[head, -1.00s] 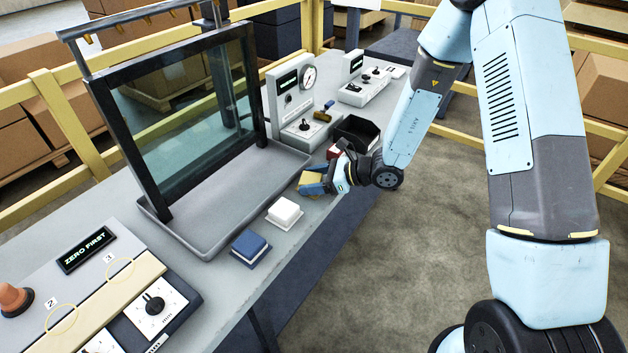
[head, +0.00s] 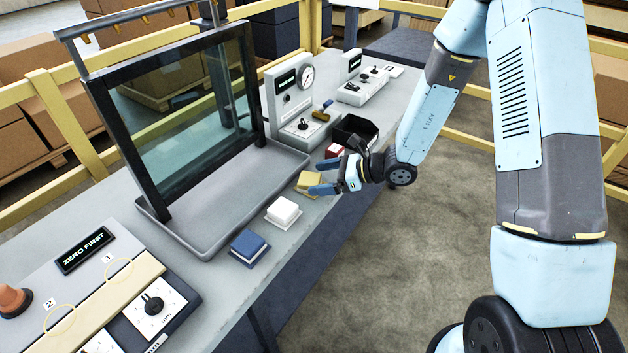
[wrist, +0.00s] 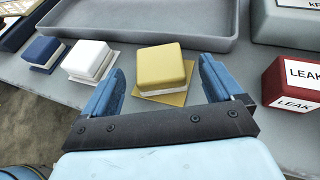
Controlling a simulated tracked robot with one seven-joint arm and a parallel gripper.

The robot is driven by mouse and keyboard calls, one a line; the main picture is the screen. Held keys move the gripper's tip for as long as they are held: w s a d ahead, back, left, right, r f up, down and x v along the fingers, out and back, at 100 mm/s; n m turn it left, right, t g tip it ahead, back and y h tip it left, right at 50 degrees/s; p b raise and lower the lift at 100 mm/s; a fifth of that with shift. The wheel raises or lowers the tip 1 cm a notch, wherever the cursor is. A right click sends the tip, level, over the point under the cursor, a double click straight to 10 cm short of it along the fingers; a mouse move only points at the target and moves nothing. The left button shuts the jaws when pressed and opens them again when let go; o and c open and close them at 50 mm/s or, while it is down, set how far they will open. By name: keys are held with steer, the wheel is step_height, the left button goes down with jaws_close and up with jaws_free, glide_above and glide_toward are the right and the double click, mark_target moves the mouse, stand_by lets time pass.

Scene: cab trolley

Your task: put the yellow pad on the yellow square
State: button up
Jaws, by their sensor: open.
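The yellow pad (wrist: 160,68), with a pale lower layer, sits on the flat yellow square (wrist: 176,99) on the bench. The square's edge shows at the pad's near side and right corner, so the pad is a little off centre. In the head view the pad (head: 311,180) is in front of the grey tray, partly behind a finger. My gripper (head: 326,177) is open. In the wrist view its blue fingers (wrist: 160,72) stand either side of the pad's near part, with gaps on both sides.
A white pad (head: 284,211) and a blue pad (head: 249,246) sit to the left along the bench edge. A red block marked LEAK (wrist: 293,84) is close on the right. A black bin (head: 355,131) and the grey tray (head: 205,240) are nearby.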

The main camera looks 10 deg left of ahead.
steer(key=v, duration=0.8)
steer(key=shift+d, duration=0.3)
steer(key=s+d+r+n+h, duration=0.2)
steer(key=s+d+r+n, duration=0.1)
steer(key=r+n, duration=0.15)
steer(key=s+d+r+n+g+h, duration=0.1)
steer(key=s+d+r+n, duration=0.15)
steer(key=r, duration=0.35)
steer(key=s+d+r+n+h, duration=0.2)
steer(key=s+d+r+n, duration=0.1)
steer(key=r+n, duration=0.15)
steer(key=s+d+r+n+t+h, duration=0.3)
steer(key=s+d+r+h, duration=0.1)
steer(key=d+r, duration=0.3)
steer(key=s+d+r+n+t+h, duration=0.3)
steer(key=s+d+r, duration=0.3)
steer(key=d+r, duration=0.2)
steer(key=d+h, duration=0.1)
steer(key=d, duration=0.1)
steer(key=shift+s+d+t, duration=0.15)
steer(key=shift+d+t, duration=0.1)
steer(key=shift+t, duration=0.05)
steer(key=shift+n, duration=0.25)
